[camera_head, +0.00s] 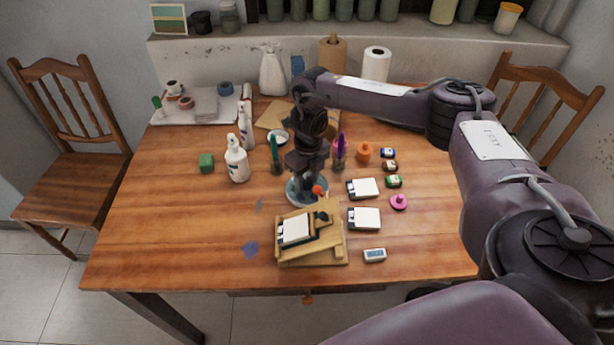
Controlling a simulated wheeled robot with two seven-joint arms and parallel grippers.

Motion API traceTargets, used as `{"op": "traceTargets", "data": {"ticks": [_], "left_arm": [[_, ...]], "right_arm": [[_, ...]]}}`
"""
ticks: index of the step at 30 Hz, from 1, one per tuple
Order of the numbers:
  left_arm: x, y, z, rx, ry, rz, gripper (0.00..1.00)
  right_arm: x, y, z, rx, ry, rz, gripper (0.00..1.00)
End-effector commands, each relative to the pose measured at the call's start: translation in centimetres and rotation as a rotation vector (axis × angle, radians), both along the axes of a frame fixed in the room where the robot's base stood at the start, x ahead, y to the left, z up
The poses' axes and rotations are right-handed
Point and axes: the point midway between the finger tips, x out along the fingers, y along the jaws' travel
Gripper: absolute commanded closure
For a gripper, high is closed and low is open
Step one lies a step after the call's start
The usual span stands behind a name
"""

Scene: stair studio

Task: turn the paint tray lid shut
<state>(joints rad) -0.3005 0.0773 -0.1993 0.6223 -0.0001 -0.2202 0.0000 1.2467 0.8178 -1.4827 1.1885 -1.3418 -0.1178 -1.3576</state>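No thing in the head view shows clearly as the paint tray. A round blue-grey dish (295,196) lies near the table's middle, with a small red-orange knob or ball (318,190) at its right. My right gripper (308,185) points down over this dish and hides much of it; I cannot tell whether they touch. Its fingers are dark and too small to read as open or shut. In front of the dish is a wooden stand (328,240) with a white, dark-edged pad or small case on it (295,231). My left gripper is out of view.
The table's front left (165,240) is mostly clear.

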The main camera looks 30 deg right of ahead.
Motion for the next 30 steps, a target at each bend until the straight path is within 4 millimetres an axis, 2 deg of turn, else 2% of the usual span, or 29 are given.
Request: {"op": "traceTargets", "data": {"ticks": [1, 8, 20, 30], "left_arm": [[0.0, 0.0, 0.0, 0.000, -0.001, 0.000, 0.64], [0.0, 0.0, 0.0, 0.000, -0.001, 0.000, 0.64], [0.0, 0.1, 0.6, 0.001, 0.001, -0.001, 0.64], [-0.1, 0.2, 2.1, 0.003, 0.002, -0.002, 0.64]], "right_arm": [[0.0, 0.0, 0.0, 0.000, 0.000, 0.000, 0.65], [0.0, 0.0, 0.0, 0.000, 0.000, 0.000, 0.94], [0.0, 0.0, 0.2, 0.000, 0.000, -0.084, 0.94], [0.0, 0.0, 0.3, 0.001, 0.000, -0.357, 0.94]]}}
